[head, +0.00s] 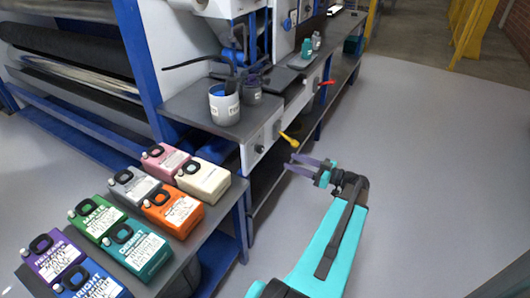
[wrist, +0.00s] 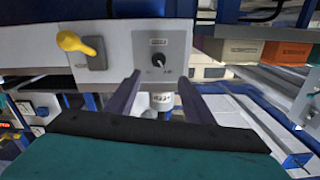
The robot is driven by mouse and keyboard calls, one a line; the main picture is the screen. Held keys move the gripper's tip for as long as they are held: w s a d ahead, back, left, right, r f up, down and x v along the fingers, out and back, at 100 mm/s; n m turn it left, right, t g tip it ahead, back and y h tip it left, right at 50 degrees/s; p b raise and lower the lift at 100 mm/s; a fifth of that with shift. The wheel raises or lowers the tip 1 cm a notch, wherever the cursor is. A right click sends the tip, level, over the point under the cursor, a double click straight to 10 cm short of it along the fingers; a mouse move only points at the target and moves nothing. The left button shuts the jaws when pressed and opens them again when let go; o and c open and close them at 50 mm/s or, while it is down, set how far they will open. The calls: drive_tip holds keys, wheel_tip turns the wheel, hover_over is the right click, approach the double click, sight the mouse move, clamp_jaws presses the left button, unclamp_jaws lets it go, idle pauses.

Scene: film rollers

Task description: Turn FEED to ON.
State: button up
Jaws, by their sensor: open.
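A small black rotary knob (wrist: 158,60) sits on a grey square plate (wrist: 176,46) on the white panel in the wrist view, which looks upside down. Its plate label and position marks are too small to read surely, so I cannot tell its setting. In the head view the knob (head: 259,148) is a small dark spot on the white panel front. A yellow lever (head: 289,139) is beside it; it also shows in the wrist view (wrist: 80,43). My gripper (head: 293,164) is open and empty, apart from the panel. In the wrist view its fingers (wrist: 160,80) straddle the knob's line.
A red lever (head: 327,83) is farther along the bench. A white pot (head: 224,108) stands on the bench top (head: 190,105) above the panel. Several coloured jugs, including an orange one (head: 172,211), stand on a low table at left. The floor right of my arm is clear.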

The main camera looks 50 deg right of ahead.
sight(263, 150)
drive_tip(key=shift+d, duration=0.1)
idle(0.3)
drive_tip(key=shift+p+x, duration=1.25)
drive_tip(key=shift+x, duration=5.5)
